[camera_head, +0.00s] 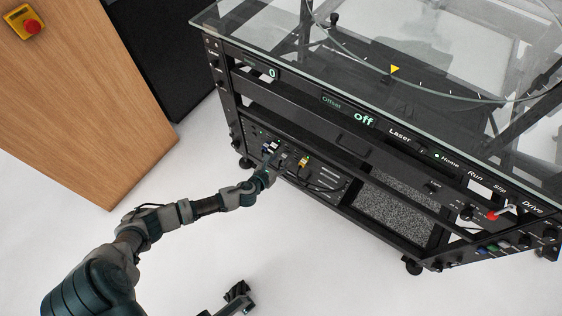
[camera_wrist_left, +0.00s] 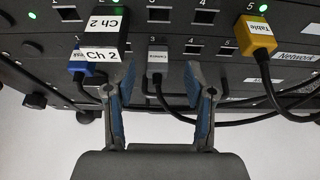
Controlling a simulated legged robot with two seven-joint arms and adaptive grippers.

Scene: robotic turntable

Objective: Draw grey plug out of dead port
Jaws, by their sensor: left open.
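In the left wrist view a grey plug (camera_wrist_left: 157,63) with a white "Camera" label sits in the port marked 3 on a black panel, a dark cable hanging from it. My left gripper (camera_wrist_left: 160,78) is open, with one finger on each side of the plug's line in the picture. I cannot tell whether the fingers reach around it. In the head view my left gripper (camera_head: 270,165) is at the panel, and the plug is too small to make out. A dark part at the bottom edge looks like my right gripper (camera_head: 238,294); its jaws are unclear.
A black plug (camera_wrist_left: 108,28) tagged "Ch 2" and a blue plug (camera_wrist_left: 80,66) are close left of the left finger. A yellow plug (camera_wrist_left: 256,38) marked "Table" is at right. Cables hang near the right finger. The turntable's glass top (camera_head: 300,40) overhangs the panel.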

